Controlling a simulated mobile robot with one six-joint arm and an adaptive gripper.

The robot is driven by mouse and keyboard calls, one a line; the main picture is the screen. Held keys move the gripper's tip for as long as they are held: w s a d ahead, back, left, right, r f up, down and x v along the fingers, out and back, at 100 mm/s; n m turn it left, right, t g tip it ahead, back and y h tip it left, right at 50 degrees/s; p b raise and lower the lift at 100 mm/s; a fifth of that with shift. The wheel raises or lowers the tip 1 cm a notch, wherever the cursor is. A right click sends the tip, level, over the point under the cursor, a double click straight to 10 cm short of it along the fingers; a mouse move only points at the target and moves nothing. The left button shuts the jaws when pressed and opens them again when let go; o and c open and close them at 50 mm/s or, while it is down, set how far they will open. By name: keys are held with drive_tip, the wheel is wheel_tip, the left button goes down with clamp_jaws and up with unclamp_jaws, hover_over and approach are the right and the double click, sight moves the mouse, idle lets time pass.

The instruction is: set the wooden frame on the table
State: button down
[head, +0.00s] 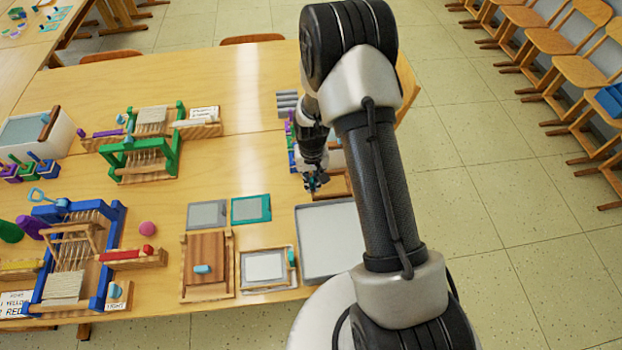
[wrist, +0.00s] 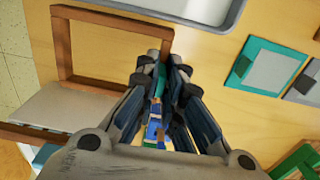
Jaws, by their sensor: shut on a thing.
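The wooden frame (wrist: 66,52) is a brown open rectangle at the upper left of the wrist view. My gripper (wrist: 162,62) is shut on one of its sides near a corner. In the head view my gripper (head: 313,182) points down over the right part of the table (head: 240,105). Only a brown strip of the frame (head: 337,183) shows there, and my arm hides the rest. The frame is near the table's right edge. I cannot tell whether it touches the tabletop.
A grey tray (head: 303,240) is near the gripper, with a teal-rimmed screen (head: 251,208) and a grey screen (head: 207,214) left of it. Looms, a green one (head: 172,155) among them, fill the left. Bare tabletop lies between. Chairs (head: 528,18) line the right.

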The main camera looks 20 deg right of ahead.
drive_tip(key=shift+f+b, duration=0.95)
drive_tip(key=shift+f, duration=0.8)
drive_tip(key=shift+f+b, duration=0.25)
drive_tip(key=shift+b, duration=0.1)
drive_tip(key=shift+f+b, duration=0.3)
drive_tip(key=shift+f, duration=0.05)
drive_tip(key=shift+f, duration=0.2)
idle(0.7)
drive_tip(key=shift+f+b, duration=0.4)
drive_tip(key=shift+b, duration=0.15)
drive_tip(key=shift+f+b, duration=0.45)
drive_tip(key=shift+b, duration=0.1)
idle(1.1)
idle(0.4)
drive_tip(key=c, duration=1.7)
unclamp_jaws()
drive_tip(key=shift+o, duration=0.2)
